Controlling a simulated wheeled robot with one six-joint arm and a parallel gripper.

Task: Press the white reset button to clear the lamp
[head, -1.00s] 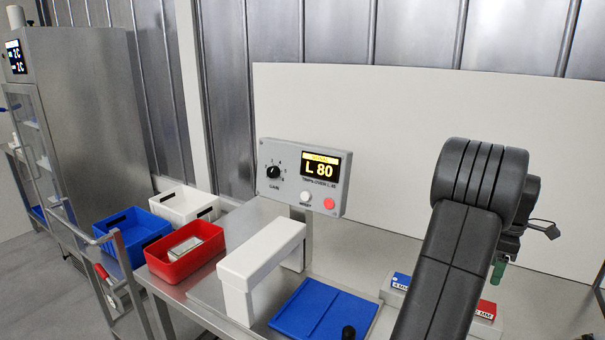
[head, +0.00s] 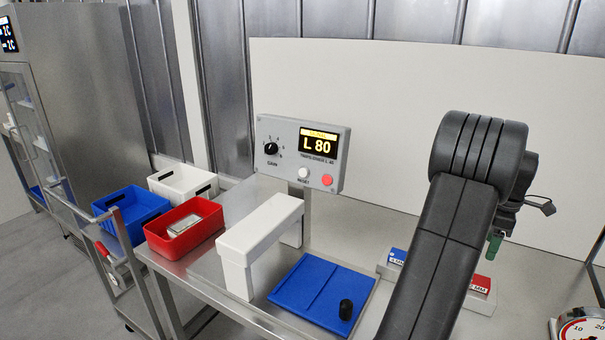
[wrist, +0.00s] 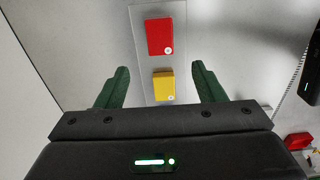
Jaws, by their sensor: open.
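The white reset button (head: 303,173) is on the front of a grey control box (head: 299,152), left of a red button (head: 327,181). The box also has a black gain knob (head: 271,148) and a lit display (head: 318,144) reading "L 80" with a yellow band at its top. My gripper (wrist: 160,85) is open in the wrist view, its two green fingers apart above the table. In the head view the arm hides most of it; a green fingertip (head: 495,243) shows to the right of the control box, well apart from the button.
A white arch-shaped block (head: 262,232) stands below the box, beside a blue board (head: 322,287) with a black knob. Red (head: 184,229), blue (head: 131,211) and white (head: 183,184) bins stand left. Red (wrist: 159,37) and yellow (wrist: 164,85) blocks lie under my gripper. A dial (head: 580,327) is at right.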

